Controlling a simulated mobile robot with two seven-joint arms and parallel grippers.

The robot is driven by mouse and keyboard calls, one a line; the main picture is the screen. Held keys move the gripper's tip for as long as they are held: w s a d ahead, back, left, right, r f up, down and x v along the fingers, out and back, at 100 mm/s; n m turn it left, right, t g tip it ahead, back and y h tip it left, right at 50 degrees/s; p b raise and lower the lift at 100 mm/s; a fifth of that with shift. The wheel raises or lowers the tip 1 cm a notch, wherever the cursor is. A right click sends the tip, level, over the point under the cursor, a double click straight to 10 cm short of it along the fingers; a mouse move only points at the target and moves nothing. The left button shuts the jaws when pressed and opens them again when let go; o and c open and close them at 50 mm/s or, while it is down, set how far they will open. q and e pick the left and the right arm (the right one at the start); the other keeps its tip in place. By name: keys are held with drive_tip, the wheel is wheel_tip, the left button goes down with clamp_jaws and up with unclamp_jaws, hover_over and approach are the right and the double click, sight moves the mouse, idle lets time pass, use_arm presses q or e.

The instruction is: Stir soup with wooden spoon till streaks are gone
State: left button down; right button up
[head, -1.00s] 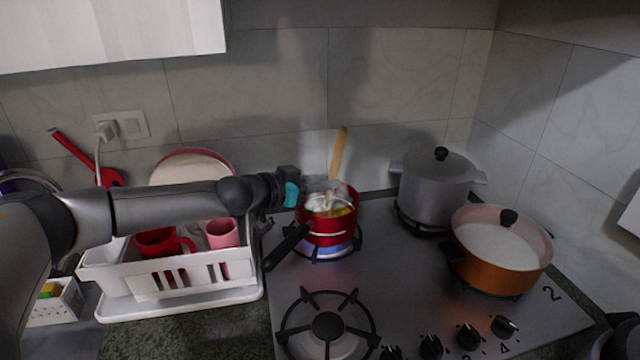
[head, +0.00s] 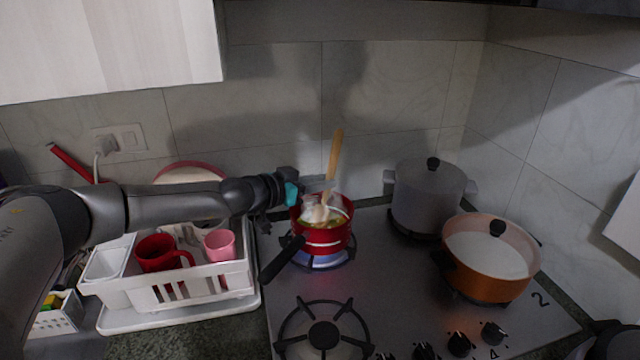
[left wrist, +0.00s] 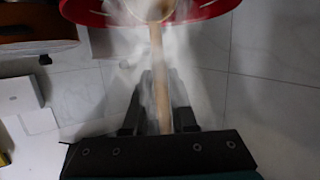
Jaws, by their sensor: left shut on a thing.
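A red saucepan (head: 325,238) with a black handle stands on a lit burner at the back left of the stove. The soup (head: 336,216) in it shows yellow and whitish patches under rising steam. The wooden spoon (head: 334,160) stands tilted in the pot, its handle up above the rim. My left gripper (head: 322,184) is shut on the spoon's handle just above the pot. In the left wrist view the spoon (left wrist: 158,75) runs between the fingers towards the red pot (left wrist: 215,10), blurred by steam. My right gripper is not in view.
A grey lidded pot (head: 428,200) and an orange lidded pot (head: 488,262) stand to the right on the stove. A white dish rack (head: 190,290) with red and pink cups is at the left. An empty burner (head: 323,335) is in front.

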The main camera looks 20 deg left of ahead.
sight(332, 153)
use_arm(q)
drive_tip(key=shift+w+d+r+p, duration=0.1)
drive_tip(key=shift+w+r+p, duration=0.15)
drive_tip(key=shift+r+p, duration=0.7)
drive_tip(key=shift+w+d+r+p, duration=0.1)
drive_tip(key=shift+w+r+p, duration=0.15)
drive_tip(key=shift+r+p, duration=0.65)
drive_tip(key=shift+w+d+r+p, duration=0.1)
drive_tip(key=shift+w+r+p, duration=0.3)
drive_tip(key=shift+r, duration=0.9)
drive_tip(key=shift+s, duration=0.15)
